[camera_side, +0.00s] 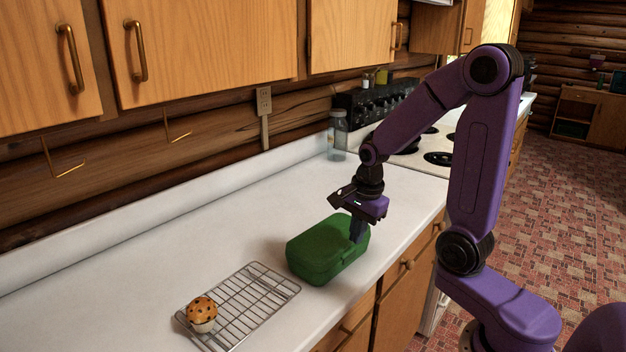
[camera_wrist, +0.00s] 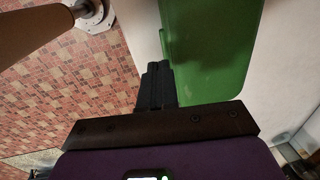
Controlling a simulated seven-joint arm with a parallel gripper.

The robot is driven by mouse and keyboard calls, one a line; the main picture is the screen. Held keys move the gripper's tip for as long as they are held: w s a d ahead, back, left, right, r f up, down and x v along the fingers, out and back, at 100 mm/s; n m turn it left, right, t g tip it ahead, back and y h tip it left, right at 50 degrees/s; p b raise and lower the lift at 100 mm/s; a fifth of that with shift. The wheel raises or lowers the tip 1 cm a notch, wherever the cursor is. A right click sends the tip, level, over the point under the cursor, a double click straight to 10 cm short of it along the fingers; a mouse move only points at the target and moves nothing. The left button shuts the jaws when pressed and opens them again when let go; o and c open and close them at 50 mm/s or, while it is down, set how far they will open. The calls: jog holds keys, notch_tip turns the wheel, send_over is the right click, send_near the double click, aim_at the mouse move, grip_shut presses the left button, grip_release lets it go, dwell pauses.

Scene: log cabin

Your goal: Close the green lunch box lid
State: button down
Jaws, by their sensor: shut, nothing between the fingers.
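The green lunch box (camera_side: 325,252) sits on the white counter, and its lid appears to lie down over the base. I cannot tell whether the lid is fully latched. My gripper (camera_side: 357,236) is shut and empty, pointing down at the right end of the box, very close to it or touching. In the wrist view the shut fingers (camera_wrist: 157,80) are beside the edge of the green lunch box (camera_wrist: 212,45), with the floor visible beyond the counter edge.
A wire cooling rack (camera_side: 245,300) lies left of the box, with a muffin (camera_side: 202,314) on it. A glass jar (camera_side: 337,135) stands at the back near the stove (camera_side: 437,158). Wall cabinets (camera_side: 205,45) hang above the counter. The counter behind the box is clear.

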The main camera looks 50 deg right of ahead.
jog(key=shift+s+f, duration=0.2)
jog(key=shift+f, duration=0.45)
jog(key=shift+s+f, duration=0.25)
jog(key=shift+f, duration=0.4)
jog(key=shift+s+f, duration=0.2)
jog(key=shift+f, duration=0.45)
jog(key=shift+r, duration=0.65)
notch_tip(320, 180, up, 16)
jog(key=s, duration=0.2)
jog(key=s+a+f+n+g, duration=0.1)
jog(key=s+a+f+n, duration=0.4)
jog(key=a+n, duration=0.75)
jog(key=s+f+n, duration=0.2)
jog(key=s+n, duration=0.3)
jog(key=n, duration=0.4)
jog(key=s+f+n, duration=0.2)
jog(key=s+n, duration=0.4)
jog(key=n, duration=0.3)
jog(key=shift+s+a+f+n, duration=0.25)
jog(key=shift+a+n, duration=0.1)
jog(key=shift+a, duration=0.05)
